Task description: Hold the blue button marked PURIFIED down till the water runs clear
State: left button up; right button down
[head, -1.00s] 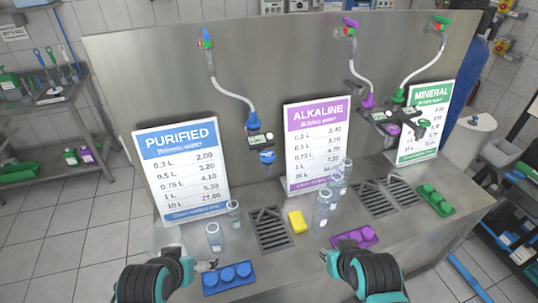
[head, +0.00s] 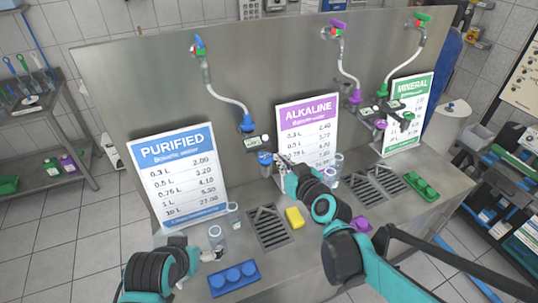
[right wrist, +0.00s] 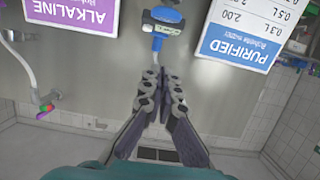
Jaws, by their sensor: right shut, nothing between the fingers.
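The dispenser with a small display (head: 258,142) hangs on the steel panel right of the PURIFIED sign (head: 178,172). A round blue part (head: 265,158) sits at its lower end; I cannot read any mark on it. This blue part also shows in the right wrist view (right wrist: 167,14), with the display (right wrist: 160,28) beside it. My right gripper (head: 281,161) is shut and empty, its tips just right of the blue part; contact cannot be told. In the right wrist view its closed fingers (right wrist: 163,74) point toward the dispenser. My left gripper (head: 212,254) is low, near a clear bottle (head: 216,238).
A blue tray (head: 234,279) lies at the counter's front. A drain grate (head: 270,228) and a yellow sponge (head: 295,217) lie below the dispenser. Clear bottles (head: 333,172) stand behind my right arm. The ALKALINE sign (head: 306,115) is close by on the right.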

dwell(0.3)
jog(key=b, duration=0.1)
send_over(268, 161)
jog(key=f, duration=0.2)
jog(key=shift+w+a+f, duration=0.1)
jog(key=shift+w+f, duration=0.15)
jog(key=shift+f, duration=0.1)
notch_tip(268, 161, down, 3)
jog(key=shift+s+r+b, duration=0.1)
jog(key=shift+r+b, duration=0.1)
jog(key=shift+b, duration=0.2)
jog(key=shift+f, duration=0.6)
jog(key=shift+s, duration=0.1)
